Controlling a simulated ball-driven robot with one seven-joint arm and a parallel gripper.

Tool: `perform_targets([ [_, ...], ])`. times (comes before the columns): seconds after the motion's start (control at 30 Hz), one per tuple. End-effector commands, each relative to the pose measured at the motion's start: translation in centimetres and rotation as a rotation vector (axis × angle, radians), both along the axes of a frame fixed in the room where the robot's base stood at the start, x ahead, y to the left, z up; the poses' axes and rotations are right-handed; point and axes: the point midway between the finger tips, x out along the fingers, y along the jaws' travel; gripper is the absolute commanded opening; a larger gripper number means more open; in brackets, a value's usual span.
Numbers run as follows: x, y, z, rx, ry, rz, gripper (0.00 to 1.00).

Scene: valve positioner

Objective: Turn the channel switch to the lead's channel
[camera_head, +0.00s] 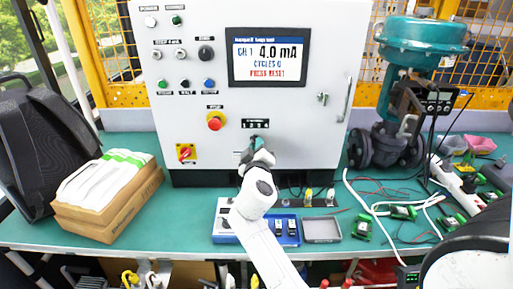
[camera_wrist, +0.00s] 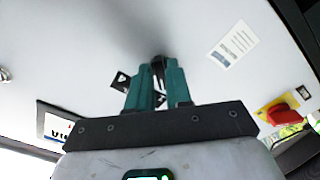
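My gripper (camera_head: 258,146) is at the lower front of the white control cabinet (camera_head: 290,120). In the wrist view its teal fingers (camera_wrist: 158,85) lie on both sides of a dark knob (camera_wrist: 158,62), apparently the channel switch, and look shut on it. A black plate with a white mark (camera_wrist: 121,82) shows beside the fingers. The knob's pointer direction is not clear, and the gripper hides the knob in the head view. The screen (camera_head: 268,57) reads CH 1, 4.0 mA, CYCLES 0, PRESS RESET. A yellow plug (camera_head: 330,194) stands below the cabinet; its channel is unreadable.
A red emergency button (camera_head: 215,121) and a red rotary switch on yellow (camera_head: 186,152) are left of my gripper. A small counter plate (camera_head: 255,123) is just above. The teal valve actuator (camera_head: 420,45) stands right. Cables and small modules clutter the right bench; a box (camera_head: 108,195) lies left.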

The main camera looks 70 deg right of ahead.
Motion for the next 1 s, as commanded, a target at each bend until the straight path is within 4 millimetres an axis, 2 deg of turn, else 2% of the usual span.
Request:
perform_targets([
  [0.03, 0.00, 0.01, 0.00, 0.000, 0.000, 0.000, 0.14],
  [0.2, 0.00, 0.02, -0.01, 0.000, 0.000, 0.000, 0.00],
  [0.67, 0.08, 0.07, -0.28, 0.014, -0.040, 0.002, 0.00],
  [1.0, 0.23, 0.16, -0.58, 0.094, -0.235, 0.004, 0.00],
])
